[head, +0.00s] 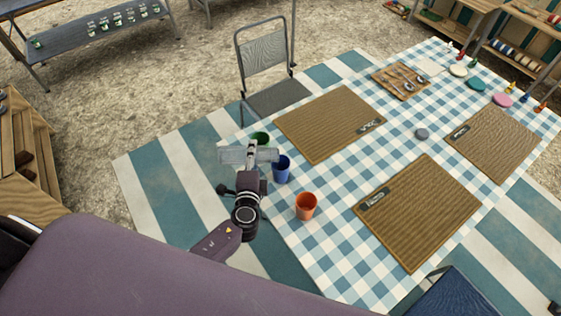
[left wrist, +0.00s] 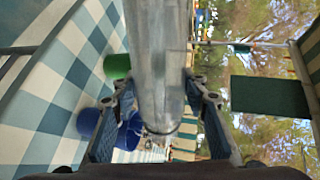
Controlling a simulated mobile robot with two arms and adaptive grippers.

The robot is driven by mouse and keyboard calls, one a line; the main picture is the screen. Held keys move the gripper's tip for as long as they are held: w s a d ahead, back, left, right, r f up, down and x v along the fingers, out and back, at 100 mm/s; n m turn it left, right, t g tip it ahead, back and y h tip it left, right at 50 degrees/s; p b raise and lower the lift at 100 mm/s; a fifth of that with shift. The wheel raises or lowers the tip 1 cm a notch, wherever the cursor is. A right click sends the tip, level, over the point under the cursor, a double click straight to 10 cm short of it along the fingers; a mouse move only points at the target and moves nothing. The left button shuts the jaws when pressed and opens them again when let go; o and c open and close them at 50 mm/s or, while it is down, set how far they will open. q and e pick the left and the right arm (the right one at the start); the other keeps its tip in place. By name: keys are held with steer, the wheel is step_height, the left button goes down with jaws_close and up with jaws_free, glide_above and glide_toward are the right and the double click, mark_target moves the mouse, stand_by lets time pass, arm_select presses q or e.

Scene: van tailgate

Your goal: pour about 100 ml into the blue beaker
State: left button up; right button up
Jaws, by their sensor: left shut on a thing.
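My left gripper (head: 256,156) is shut on a clear, see-through vessel (head: 232,155), which lies roughly sideways in the head view. In the left wrist view the vessel (left wrist: 158,60) runs between the two fingers; I cannot make out its liquid level or any stream. The blue beaker (head: 282,170) stands on the checked cloth just right of the gripper, partly hidden by it. It also shows behind a finger in the left wrist view (left wrist: 88,121). A green beaker (head: 260,137) stands just behind the vessel, also in the left wrist view (left wrist: 117,66). My right gripper is out of view.
An orange beaker (head: 306,207) stands to the right on the checked tablecloth (head: 338,217). Woven mats (head: 425,215) and a cutlery board (head: 400,80) lie further right. A folding chair (head: 265,62) stands at the table's far side.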

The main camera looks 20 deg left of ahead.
arm_select(q)
steer(key=shift+w+d+r+m, duration=0.15)
steer(key=shift+d+r+m, duration=0.15)
steer(key=shift+d, duration=0.2)
stand_by(0.7)
